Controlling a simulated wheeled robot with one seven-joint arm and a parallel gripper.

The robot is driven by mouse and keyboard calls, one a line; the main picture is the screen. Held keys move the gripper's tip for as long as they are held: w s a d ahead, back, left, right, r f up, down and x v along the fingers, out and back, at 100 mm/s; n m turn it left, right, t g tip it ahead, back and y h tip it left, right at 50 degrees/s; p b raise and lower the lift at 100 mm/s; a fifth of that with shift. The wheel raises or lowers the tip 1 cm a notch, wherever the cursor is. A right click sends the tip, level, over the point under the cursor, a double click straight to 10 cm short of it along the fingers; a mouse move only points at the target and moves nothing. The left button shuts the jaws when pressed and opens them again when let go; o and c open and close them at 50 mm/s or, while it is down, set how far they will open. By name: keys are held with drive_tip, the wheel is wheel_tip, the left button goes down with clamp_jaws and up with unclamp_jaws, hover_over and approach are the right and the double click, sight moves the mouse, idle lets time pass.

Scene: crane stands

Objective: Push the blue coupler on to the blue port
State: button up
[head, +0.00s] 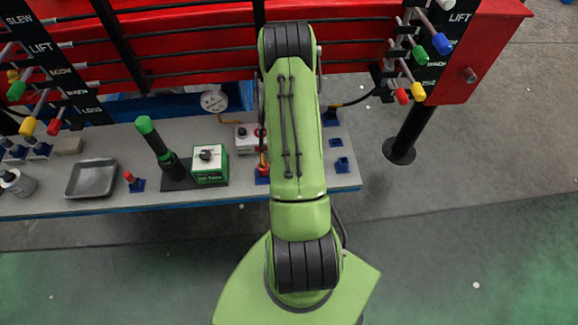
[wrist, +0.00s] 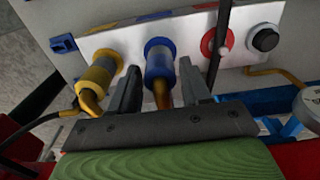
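The blue coupler (wrist: 159,58) shows in the wrist view, with a brass-coloured hose end (wrist: 161,94) running from it toward my gripper. Its far end is at the white panel (wrist: 208,22); the blue port behind it is hidden, and I cannot tell how far on it sits. My gripper (wrist: 157,82) has one dark finger on each side of the coupler, with narrow gaps showing, so it looks open around it. In the head view my arm hides the gripper and the coupler.
A yellow coupler (wrist: 97,75) is close left of my fingers. A red ring (wrist: 216,42) with a dark lever and a black knob (wrist: 264,39) are to the right. In the head view, a gauge (head: 214,101), a green-white box (head: 209,164) and a grey tray (head: 92,178) are left of my arm.

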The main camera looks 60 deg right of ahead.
drive_tip(key=shift+o, duration=1.3)
drive_tip(key=shift+r+p, duration=1.7)
drive_tip(key=shift+r, duration=0.95)
wheel_tip(320, 180, up, 16)
drive_tip(key=p, duration=0.1)
drive_tip(key=shift+f, duration=0.15)
